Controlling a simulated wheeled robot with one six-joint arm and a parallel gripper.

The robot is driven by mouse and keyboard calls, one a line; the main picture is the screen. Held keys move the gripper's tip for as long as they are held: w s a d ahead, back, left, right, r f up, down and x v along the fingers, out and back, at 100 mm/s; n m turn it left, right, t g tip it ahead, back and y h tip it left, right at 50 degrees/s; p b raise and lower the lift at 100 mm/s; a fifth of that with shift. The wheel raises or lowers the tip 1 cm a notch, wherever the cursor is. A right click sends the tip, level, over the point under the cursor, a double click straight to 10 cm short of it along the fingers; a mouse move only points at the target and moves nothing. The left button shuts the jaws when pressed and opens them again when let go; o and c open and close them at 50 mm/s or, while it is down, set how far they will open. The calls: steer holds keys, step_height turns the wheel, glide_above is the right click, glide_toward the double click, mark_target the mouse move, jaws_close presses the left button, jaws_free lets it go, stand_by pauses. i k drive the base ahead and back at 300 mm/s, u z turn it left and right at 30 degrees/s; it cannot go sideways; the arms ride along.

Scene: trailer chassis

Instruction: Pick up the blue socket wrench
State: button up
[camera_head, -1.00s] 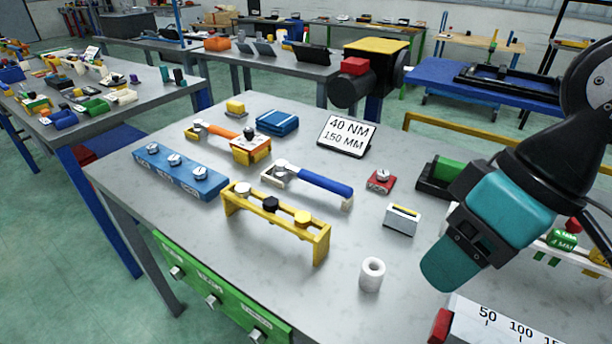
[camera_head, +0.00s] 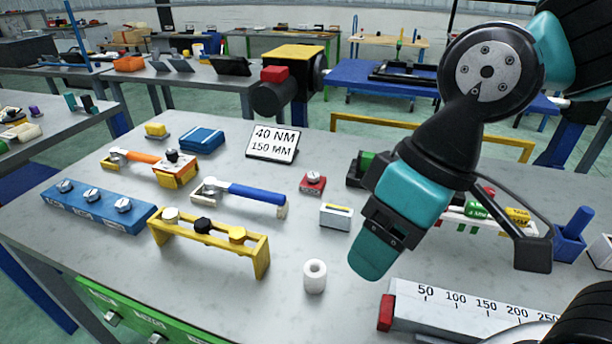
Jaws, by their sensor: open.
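The blue socket wrench (camera_head: 257,194) has a blue handle and a pale metal head at its left end. It lies across a whitish holder on the grey table, behind the yellow rack and right of the orange-handled wrench (camera_head: 138,157). My gripper (camera_head: 375,262) hangs over the table to the right of the blue wrench, pointing down and left, apart from it. Its teal finger shows from the side; the other finger is mostly hidden. The gripper is open, and I see nothing held in it.
A yellow rack (camera_head: 208,239) stands in front of the blue wrench. A blue block (camera_head: 96,207), a white roll (camera_head: 314,276), a small white box (camera_head: 335,216), a red block (camera_head: 312,184) and a sign (camera_head: 273,143) stand around it. A ruler block (camera_head: 465,316) lies front right.

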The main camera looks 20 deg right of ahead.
mark_target(212, 189)
steer(key=z, duration=0.05)
steer(key=k, duration=1.1)
steer(key=u, duration=0.7)
steer(key=i, duration=1.45)
steer(key=z, duration=0.6)
